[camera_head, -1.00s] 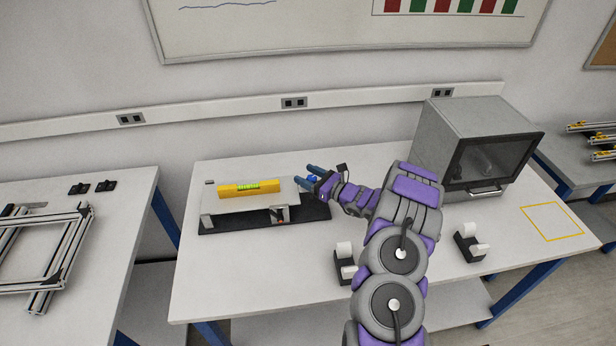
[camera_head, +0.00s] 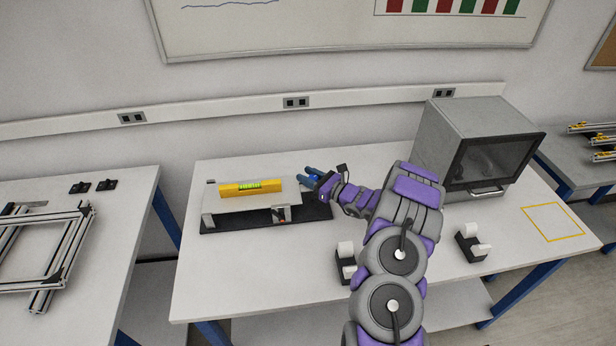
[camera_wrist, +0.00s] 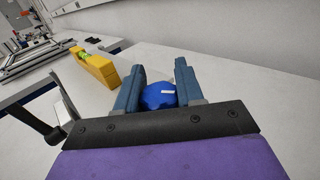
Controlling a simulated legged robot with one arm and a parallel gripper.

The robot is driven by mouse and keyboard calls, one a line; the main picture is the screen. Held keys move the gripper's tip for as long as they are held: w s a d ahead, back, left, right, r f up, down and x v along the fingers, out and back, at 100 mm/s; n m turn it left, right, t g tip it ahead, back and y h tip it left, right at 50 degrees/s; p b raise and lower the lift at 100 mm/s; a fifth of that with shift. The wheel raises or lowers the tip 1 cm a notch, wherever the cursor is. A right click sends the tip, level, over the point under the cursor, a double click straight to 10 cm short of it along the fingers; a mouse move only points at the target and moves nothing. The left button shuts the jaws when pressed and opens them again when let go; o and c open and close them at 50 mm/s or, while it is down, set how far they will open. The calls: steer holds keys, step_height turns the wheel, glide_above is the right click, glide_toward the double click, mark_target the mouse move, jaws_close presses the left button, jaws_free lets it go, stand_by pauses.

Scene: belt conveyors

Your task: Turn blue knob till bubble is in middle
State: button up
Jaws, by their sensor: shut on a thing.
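The blue knob (camera_wrist: 160,96) sits between the two fingers of my gripper (camera_wrist: 158,84) in the wrist view, with a white mark on its face. In the head view my gripper (camera_head: 309,177) is at the right end of the levelling fixture, shut on the knob, which is mostly hidden there. The yellow spirit level (camera_head: 251,188) lies on the fixture's grey plate (camera_head: 225,205), left of my gripper. It also shows in the wrist view (camera_wrist: 98,68). Its green vial (camera_head: 249,187) is too small to tell where the bubble sits.
The fixture has a black base (camera_head: 318,212) on the white table (camera_head: 220,270). A grey box with a dark door (camera_head: 490,155) stands at the right. Two black holders with white rolls (camera_head: 346,262) (camera_head: 472,245) stand near the front. A metal frame (camera_head: 40,250) lies on the left table.

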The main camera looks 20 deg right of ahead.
steer(key=shift+w+r+m+h, duration=0.15)
steer(key=shift+m+h, duration=0.15)
steer(key=shift+h, duration=0.2)
steer(key=m+h, duration=0.1)
steer(key=m+t+h+b, duration=0.1)
steer(key=h, duration=0.1)
steer(key=m+t+h, duration=0.1)
steer(key=shift+d+h+b, duration=0.3)
steer(key=shift+b, duration=0.05)
steer(key=m+h+p, duration=0.1)
steer(key=h, duration=0.1)
steer(key=m+h+p, duration=0.1)
steer(key=m+h, duration=0.1)
steer(key=h, duration=0.1)
steer(key=m+h+p, duration=0.2)
steer(key=shift+d+r+h, duration=0.15)
steer(key=shift+d+h, duration=0.15)
steer(key=shift+d, duration=0.05)
steer(key=m+h, duration=0.1)
steer(key=m+g+h, duration=0.1)
steer(key=h, duration=0.1)
steer(key=m+g+h+b, duration=0.1)
steer(key=shift+d+h, duration=0.25)
steer(key=shift+h, duration=0.05)
steer(key=shift+d+m+h, duration=0.1)
steer(key=shift+m+h, duration=0.2)
steer(key=shift+g+h, duration=0.3)
steer(key=shift+g, duration=0.1)
